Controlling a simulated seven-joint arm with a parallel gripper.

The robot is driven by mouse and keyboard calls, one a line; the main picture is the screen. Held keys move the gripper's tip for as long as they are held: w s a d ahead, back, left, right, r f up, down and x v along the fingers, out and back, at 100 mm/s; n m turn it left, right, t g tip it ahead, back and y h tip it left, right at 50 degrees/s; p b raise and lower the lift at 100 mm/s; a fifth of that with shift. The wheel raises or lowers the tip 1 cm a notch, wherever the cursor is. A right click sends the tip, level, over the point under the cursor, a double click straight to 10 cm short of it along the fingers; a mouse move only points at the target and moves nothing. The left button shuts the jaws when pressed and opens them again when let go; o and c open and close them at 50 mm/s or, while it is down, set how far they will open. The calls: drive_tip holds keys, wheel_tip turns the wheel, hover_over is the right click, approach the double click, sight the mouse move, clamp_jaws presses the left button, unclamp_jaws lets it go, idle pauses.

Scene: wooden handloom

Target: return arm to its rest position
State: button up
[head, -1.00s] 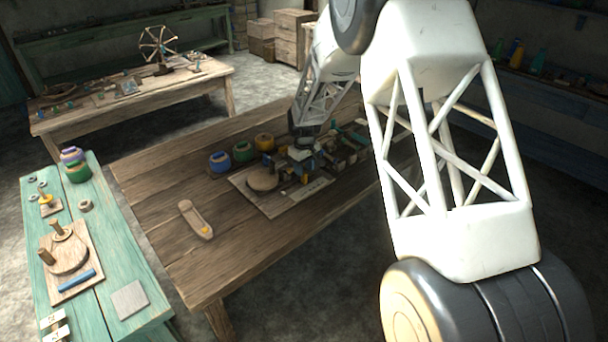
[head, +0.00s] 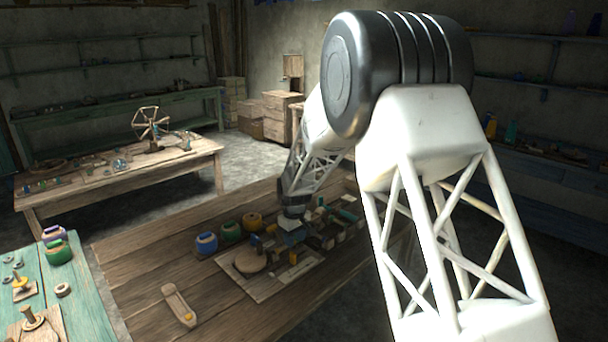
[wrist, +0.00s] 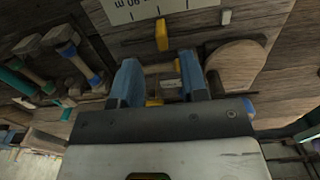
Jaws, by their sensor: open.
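My gripper (head: 292,237) is low over the middle table, above the right part of a pale wooden board (head: 268,284). In the wrist view its two blue fingers (wrist: 158,75) are apart and the gripper is open. Small wooden and yellow bits show between and beyond the fingers, seemingly on the board below; I cannot tell whether any touches a finger. A round wooden disc (wrist: 237,65) lies to the right in the wrist view and on the board in the head view (head: 250,260). A scale strip (wrist: 150,8) is ahead.
A wooden shuttle (head: 179,305) lies left on the table (head: 140,250). Open room lies above the table's left part.

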drive_tip(key=s+d+r+m+t, duration=0.1)
drive_tip(key=s+d+r+m, duration=0.1)
drive_tip(key=s+d+r, duration=0.7)
drive_tip(key=s+d+r+m, duration=0.2)
drive_tip(key=s+d+r, duration=0.4)
drive_tip(key=s+r, duration=0.65)
drive_tip(key=s+d+m, duration=0.2)
drive_tip(key=s+d, duration=0.2)
drive_tip(key=s, duration=1.1)
drive_tip(key=s+d+r+m+t, duration=0.1)
drive_tip(key=s+d+m, duration=0.2)
drive_tip(key=s, duration=1.2)
drive_tip(key=shift+s+d+t, duration=0.3)
drive_tip(key=shift+d, duration=0.25)
